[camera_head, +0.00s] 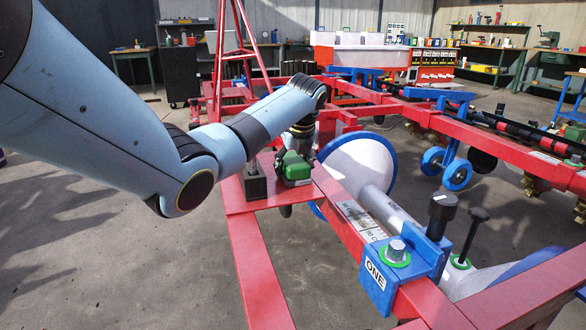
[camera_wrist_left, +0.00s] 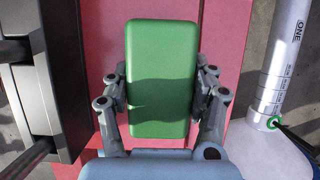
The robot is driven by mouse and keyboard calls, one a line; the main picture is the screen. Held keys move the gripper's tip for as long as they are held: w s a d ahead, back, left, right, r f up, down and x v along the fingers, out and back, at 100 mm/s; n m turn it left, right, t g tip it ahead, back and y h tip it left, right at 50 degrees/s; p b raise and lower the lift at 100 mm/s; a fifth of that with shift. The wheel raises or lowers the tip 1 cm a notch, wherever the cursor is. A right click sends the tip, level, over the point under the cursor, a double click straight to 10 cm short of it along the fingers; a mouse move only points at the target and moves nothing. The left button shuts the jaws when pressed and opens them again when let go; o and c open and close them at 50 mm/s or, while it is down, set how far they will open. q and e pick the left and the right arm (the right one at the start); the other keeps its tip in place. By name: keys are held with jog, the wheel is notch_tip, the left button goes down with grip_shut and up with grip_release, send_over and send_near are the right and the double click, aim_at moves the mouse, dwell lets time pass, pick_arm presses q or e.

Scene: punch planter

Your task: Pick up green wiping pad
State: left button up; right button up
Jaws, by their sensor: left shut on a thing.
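The green wiping pad (camera_head: 296,167) is on or just above the red frame's flat plate in the head view, below my left gripper (camera_head: 294,155). In the left wrist view the pad (camera_wrist_left: 162,60) is a rounded green block with a shadow across its lower half. The fingers of my left gripper (camera_wrist_left: 162,92) are against both its long sides, shut on it. I cannot tell whether the pad is clear of the plate. My right gripper is not in view.
A dark block (camera_head: 255,183) stands close left of the pad. The red frame (camera_head: 256,270) runs toward me. Right of it are a white cylinder (camera_head: 385,208), a blue bracket (camera_head: 385,280) marked ONE and a black-knobbed lever (camera_head: 474,230). Open floor lies left.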

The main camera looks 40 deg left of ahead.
aim_at(292, 156)
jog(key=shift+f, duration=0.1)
pick_arm(q)
jog(key=shift+r+b, duration=0.25)
jog(key=shift+b, duration=0.15)
notch_tip(292, 156, up, 5)
jog(key=p, duration=0.2)
jog(key=shift+f+p, duration=0.1)
jog(key=shift+p, duration=0.2)
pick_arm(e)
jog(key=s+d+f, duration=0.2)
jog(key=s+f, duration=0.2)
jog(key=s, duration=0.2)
pick_arm(q)
jog(key=w+r+b, duration=0.2)
jog(key=w+r, duration=0.4)
jog(key=w, duration=0.5)
jog(key=shift+w+a+r+b, duration=0.15)
jog(key=shift+w+a+b, duration=0.2)
jog(key=shift+a, duration=0.1)
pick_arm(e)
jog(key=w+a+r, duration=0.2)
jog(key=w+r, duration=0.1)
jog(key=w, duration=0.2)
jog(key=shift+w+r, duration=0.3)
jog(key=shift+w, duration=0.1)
